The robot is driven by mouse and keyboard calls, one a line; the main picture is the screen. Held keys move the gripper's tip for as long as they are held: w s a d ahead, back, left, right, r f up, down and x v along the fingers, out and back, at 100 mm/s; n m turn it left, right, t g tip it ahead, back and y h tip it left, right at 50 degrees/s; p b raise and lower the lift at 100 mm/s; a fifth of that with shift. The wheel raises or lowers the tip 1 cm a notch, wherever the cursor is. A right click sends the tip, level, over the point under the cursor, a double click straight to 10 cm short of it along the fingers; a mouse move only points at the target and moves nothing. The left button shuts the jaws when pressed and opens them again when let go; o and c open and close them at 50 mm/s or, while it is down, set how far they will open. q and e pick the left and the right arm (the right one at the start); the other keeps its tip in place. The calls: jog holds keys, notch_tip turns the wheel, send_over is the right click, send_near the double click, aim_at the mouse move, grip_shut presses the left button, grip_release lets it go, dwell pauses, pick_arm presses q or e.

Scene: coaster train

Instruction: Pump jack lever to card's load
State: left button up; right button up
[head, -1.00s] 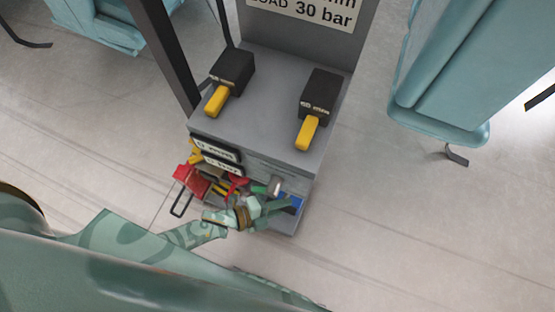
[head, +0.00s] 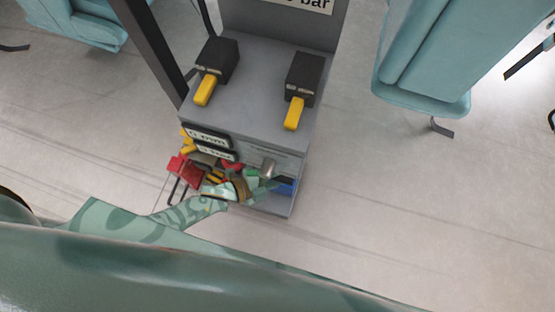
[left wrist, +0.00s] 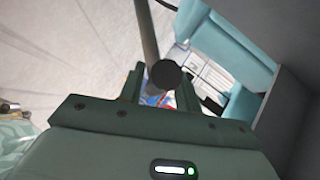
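The grey jack cabinet (head: 255,105) stands mid-view in the head view, with two black blocks carrying yellow handles (head: 205,90) (head: 295,113) on top. Its card (head: 305,4) is mostly cut off at the top edge; only "bar" reads. Two small displays (head: 207,137) (head: 216,152) are on its front. My left gripper (head: 250,187) is low at this front, beside a short silver cylinder (head: 268,169). In the left wrist view, the left gripper's fingers (left wrist: 161,92) stand apart. A grey rod with a round black end (left wrist: 165,76) lies between or just beyond them; contact is unclear. My right gripper is not in view.
Red, yellow and blue parts (head: 185,167) crowd the cabinet's lower front, close to my left gripper. A dark post (head: 155,55) rises at its left. Teal seats (head: 425,60) (head: 75,22) stand on both sides.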

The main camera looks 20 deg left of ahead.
pick_arm(q)
jog(key=shift+o, duration=0.3)
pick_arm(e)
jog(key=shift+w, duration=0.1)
pick_arm(q)
jog(key=shift+s+a+r, duration=0.1)
jog(key=shift+s+a, duration=0.25)
jog(key=shift+p+v, duration=0.6)
jog(key=shift+v, duration=0.2)
jog(key=p+v, duration=0.3)
jog(key=v, duration=1)
jog(key=shift+s+a+r+p, duration=0.15)
jog(key=shift+a+p, duration=0.15)
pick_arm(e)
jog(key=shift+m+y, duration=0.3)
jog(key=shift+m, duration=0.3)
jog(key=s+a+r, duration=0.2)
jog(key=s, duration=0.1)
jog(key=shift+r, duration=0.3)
